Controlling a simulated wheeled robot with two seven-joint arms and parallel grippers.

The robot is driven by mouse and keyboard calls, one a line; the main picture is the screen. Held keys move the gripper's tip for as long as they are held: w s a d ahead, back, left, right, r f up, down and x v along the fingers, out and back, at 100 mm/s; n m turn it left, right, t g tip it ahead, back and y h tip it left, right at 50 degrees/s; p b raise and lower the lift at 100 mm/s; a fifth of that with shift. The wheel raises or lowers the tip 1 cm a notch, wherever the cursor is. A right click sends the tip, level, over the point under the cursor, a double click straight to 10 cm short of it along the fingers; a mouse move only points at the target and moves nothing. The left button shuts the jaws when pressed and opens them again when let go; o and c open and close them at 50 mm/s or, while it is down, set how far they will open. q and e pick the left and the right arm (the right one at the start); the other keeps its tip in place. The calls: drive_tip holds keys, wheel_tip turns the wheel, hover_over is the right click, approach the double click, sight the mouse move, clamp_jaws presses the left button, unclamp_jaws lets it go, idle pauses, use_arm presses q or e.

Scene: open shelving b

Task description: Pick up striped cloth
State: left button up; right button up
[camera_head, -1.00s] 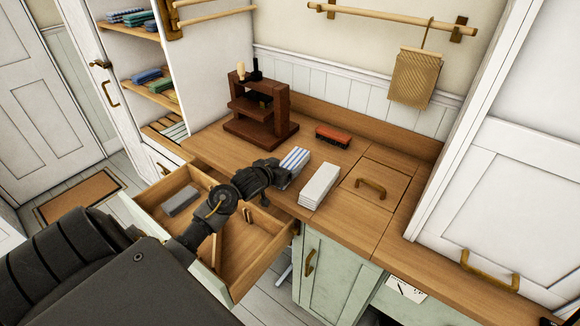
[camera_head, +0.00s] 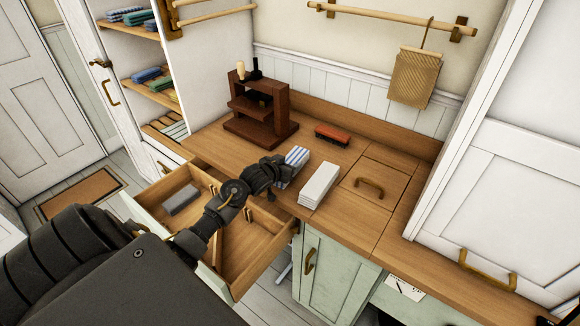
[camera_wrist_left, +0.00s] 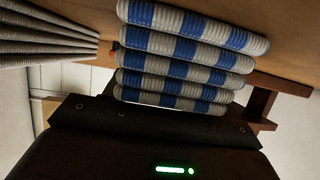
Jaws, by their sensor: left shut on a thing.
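The striped cloth (camera_head: 294,161) is a folded stack with blue and white stripes near the front of the wooden counter. In the left wrist view the striped cloth (camera_wrist_left: 185,55) shows as several folded layers, close to the gripper body. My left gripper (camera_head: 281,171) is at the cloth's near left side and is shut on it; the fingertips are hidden. I cannot tell whether the cloth is clear of the counter. My right gripper is not in view.
A plain white folded cloth (camera_head: 319,184) lies just right of the striped one. A dark wooden stand (camera_head: 262,128) and a red-topped brush (camera_head: 333,135) are behind. An open drawer (camera_head: 240,272) holding a grey item (camera_head: 182,201) lies below my arm.

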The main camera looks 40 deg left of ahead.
sight(288, 156)
use_arm(q)
drive_tip(key=shift+r, duration=0.5)
drive_tip(key=r, duration=0.2)
drive_tip(key=r+b, duration=0.1)
drive_tip(key=shift+s+d, duration=0.15)
drive_tip(key=shift+d, duration=0.1)
drive_tip(key=s+d+r, duration=0.8)
drive_tip(key=d+r, duration=0.1)
drive_tip(key=d, duration=0.1)
drive_tip(key=shift+s+d, duration=0.15)
drive_tip(key=shift+s, duration=0.15)
